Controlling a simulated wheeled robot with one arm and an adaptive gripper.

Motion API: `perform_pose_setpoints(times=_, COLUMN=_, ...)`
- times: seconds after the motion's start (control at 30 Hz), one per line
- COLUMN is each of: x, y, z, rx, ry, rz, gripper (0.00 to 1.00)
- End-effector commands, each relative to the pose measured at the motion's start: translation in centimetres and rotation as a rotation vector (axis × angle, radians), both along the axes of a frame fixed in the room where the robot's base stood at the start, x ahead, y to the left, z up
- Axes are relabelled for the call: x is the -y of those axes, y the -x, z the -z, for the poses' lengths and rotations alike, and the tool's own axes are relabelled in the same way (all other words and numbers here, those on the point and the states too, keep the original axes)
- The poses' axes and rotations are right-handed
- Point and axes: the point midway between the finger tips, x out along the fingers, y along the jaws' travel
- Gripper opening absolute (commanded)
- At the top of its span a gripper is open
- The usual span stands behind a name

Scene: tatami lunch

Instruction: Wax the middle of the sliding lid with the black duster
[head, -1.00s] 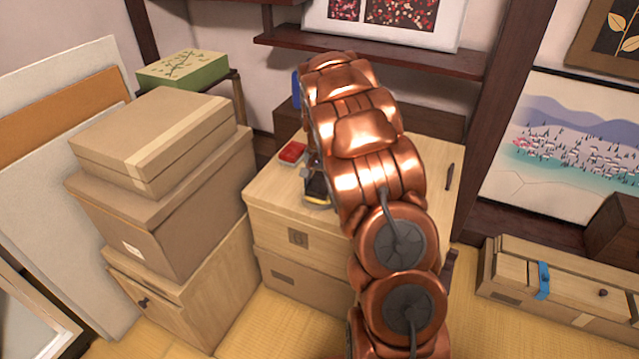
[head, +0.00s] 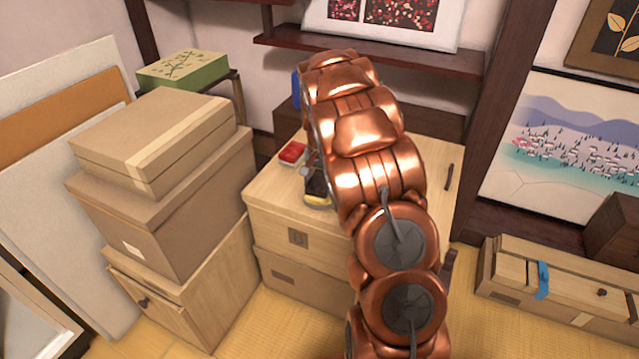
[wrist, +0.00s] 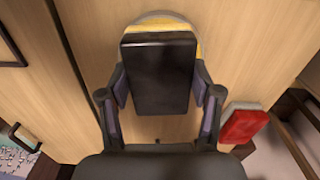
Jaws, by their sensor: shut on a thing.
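The black duster (wrist: 158,75) is a dark oblong block between my gripper's fingers (wrist: 160,95) in the wrist view. My gripper is shut on it. The duster is over a round, pale-rimmed yellow thing (wrist: 164,20), which it mostly hides; I cannot tell whether they touch. In the head view my arm hides most of the gripper, and only a dark part of the duster (head: 316,183) shows above the yellow (head: 316,200). The pale wooden lid (head: 268,190) is the top of a chest, with a dark handle (head: 449,177) at right. My arm covers its middle.
A red block (head: 292,152) lies on the chest top at the back left; it also shows in the wrist view (wrist: 243,122). Stacked boxes (head: 150,200) stand left. A dark shelf (head: 400,55) is behind. A low wooden box (head: 560,290) is at right.

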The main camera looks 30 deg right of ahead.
Motion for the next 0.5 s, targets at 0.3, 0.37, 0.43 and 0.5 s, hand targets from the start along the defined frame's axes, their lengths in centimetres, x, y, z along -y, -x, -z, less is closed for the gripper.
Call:
perform_pose_setpoints(times=0.3, x=0.0, y=-0.1, z=-2.4, rx=0.001, ry=0.000, rz=0.000, gripper=0.26)
perform_pose_setpoints(times=0.37, x=0.0, y=-0.1, z=-2.7, rx=0.001, ry=0.000, rz=0.000, gripper=0.26)
perform_pose_setpoints(times=0.43, x=0.0, y=-0.1, z=-3.2, rx=0.002, ry=0.000, rz=0.000, gripper=0.26)
perform_pose_setpoints(times=0.5, x=0.0, y=-0.1, z=-3.7, rx=0.003, ry=0.000, rz=0.000, gripper=0.26)
